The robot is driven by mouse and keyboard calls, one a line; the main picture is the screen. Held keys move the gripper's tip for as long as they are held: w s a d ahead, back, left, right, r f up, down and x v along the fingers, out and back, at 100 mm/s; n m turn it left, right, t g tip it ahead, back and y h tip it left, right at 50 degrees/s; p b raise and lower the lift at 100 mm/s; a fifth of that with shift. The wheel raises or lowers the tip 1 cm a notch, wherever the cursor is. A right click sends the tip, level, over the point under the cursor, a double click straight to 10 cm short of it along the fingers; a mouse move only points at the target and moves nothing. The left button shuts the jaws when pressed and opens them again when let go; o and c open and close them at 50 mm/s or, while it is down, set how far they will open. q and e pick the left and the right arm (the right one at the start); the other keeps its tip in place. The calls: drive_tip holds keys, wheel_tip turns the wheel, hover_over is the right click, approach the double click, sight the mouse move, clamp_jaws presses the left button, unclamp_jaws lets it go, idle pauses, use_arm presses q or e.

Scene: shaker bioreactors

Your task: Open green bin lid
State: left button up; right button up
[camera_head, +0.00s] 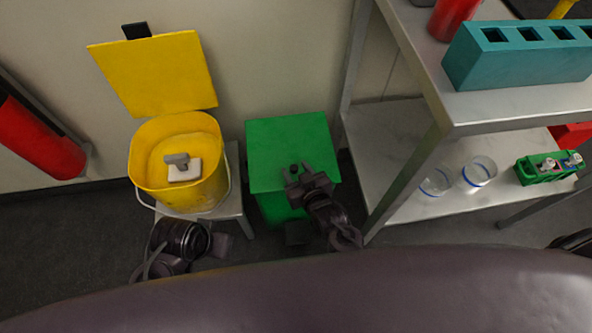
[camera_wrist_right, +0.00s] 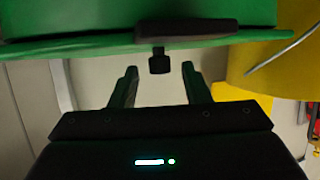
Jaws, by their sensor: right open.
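The green bin (camera_head: 278,208) stands on the floor with its flat green lid (camera_head: 287,130) down. My right gripper (camera_head: 296,172) is over the front part of the lid in the head view. In the right wrist view, the lid edge (camera_wrist_right: 60,47) crosses the top, with a dark handle (camera_wrist_right: 188,32) on it. My right gripper (camera_wrist_right: 160,84) is open there, its two fingers apart and empty, just short of the handle. My left arm shows at the lower left of the head view, but its fingers are unclear.
A yellow bin (camera_head: 153,195) with its lid (camera_head: 160,75) raised stands left of the green bin and holds a grey-white object (camera_head: 184,169). A metal shelf (camera_head: 500,112) on the right carries a teal rack (camera_head: 517,62). A red cylinder (camera_head: 40,140) is at far left.

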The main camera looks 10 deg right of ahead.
drive_tip(key=shift+w+f, duration=0.1)
drive_tip(key=shift+w, duration=0.15)
clamp_jaws()
idle(0.3)
